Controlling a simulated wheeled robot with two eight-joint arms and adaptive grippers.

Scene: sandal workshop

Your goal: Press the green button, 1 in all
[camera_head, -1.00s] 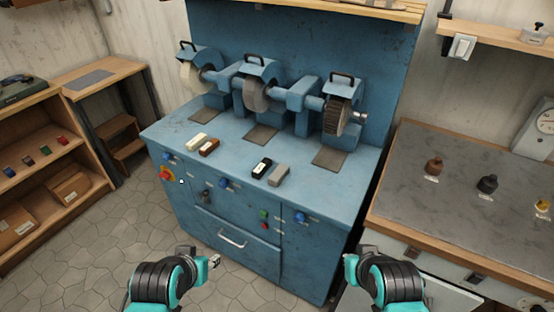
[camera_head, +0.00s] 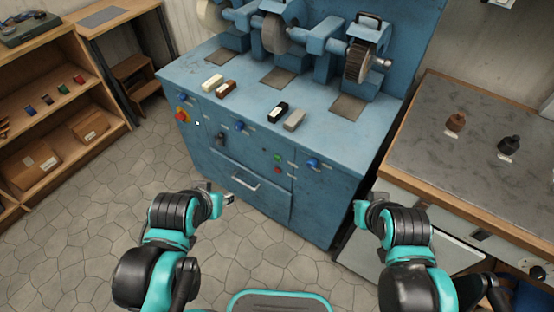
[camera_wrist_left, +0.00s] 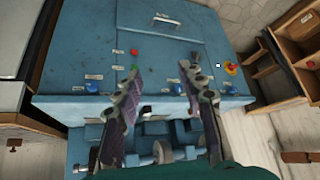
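The green button (camera_head: 277,157) is a small round button on the front of the blue grinding bench, right above a red button (camera_head: 277,170). In the left wrist view, which shows the bench upside down, the green button (camera_wrist_left: 134,67) is small and close to one fingertip in the picture. My left gripper (camera_head: 229,199) is in front of the bench, left of and lower than the button in the head view. Its two fingers (camera_wrist_left: 160,70) are apart with nothing between them. My right gripper (camera_head: 358,207) is at the right; its fingers are too small to judge.
The blue bench (camera_head: 200,75) also has blue knobs (camera_head: 239,126), a red-yellow switch (camera_head: 182,114) and a drawer handle (camera_head: 245,182). A grey-topped table (camera_head: 430,160) stands at the right, shelves (camera_head: 95,95) at the left. The floor (camera_head: 90,220) at front left is clear.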

